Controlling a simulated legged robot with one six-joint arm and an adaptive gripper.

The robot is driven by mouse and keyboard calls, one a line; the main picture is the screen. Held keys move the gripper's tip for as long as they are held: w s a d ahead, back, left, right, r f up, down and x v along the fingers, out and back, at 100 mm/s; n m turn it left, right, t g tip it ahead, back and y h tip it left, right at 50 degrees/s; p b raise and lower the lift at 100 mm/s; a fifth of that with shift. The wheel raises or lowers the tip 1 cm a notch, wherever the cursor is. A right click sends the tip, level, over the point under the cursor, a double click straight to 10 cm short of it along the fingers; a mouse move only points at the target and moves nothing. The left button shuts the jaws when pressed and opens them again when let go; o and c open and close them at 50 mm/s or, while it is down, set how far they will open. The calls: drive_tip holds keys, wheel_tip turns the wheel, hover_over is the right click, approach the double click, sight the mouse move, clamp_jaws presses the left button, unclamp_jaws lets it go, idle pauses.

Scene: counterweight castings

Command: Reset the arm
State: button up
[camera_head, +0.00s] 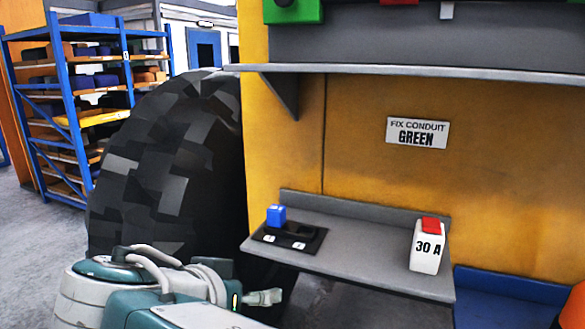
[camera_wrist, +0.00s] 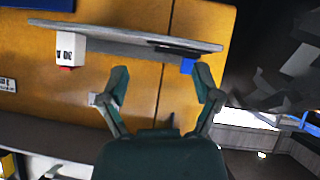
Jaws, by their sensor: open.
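My gripper (camera_wrist: 162,82) is open in the wrist view, with its two dark green fingers apart and nothing between them. The wrist view is turned upside down. My green and white arm (camera_head: 150,295) is folded low at the bottom left of the head view. A white block marked 30 A with a red top (camera_head: 426,247) stands at the ledge's right end.
A blue block (camera_head: 276,215) sits on a black tray (camera_head: 310,245) on the ledge's left part. A yellow panel (camera_head: 350,150) bears a "FIX CONDUIT GREEN" sign (camera_head: 417,132) below a grey upper shelf (camera_head: 400,70). A large tyre (camera_head: 165,170) and blue rack (camera_head: 75,130) stand left.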

drive_tip(key=s+d+f+n+g+y, duration=0.1)
drive_tip(key=s+d+f+g+y, duration=0.1)
drive_tip(key=d+f, duration=0.5)
drive_tip(key=s+d+f+n+g+y, duration=0.2)
drive_tip(key=d+f, duration=0.5)
drive_tip(key=d, duration=0.6)
drive_tip(key=shift+s+d+f+y, duration=0.15)
drive_tip(key=shift+s+y, duration=0.55)
drive_tip(key=shift+s, duration=0.55)
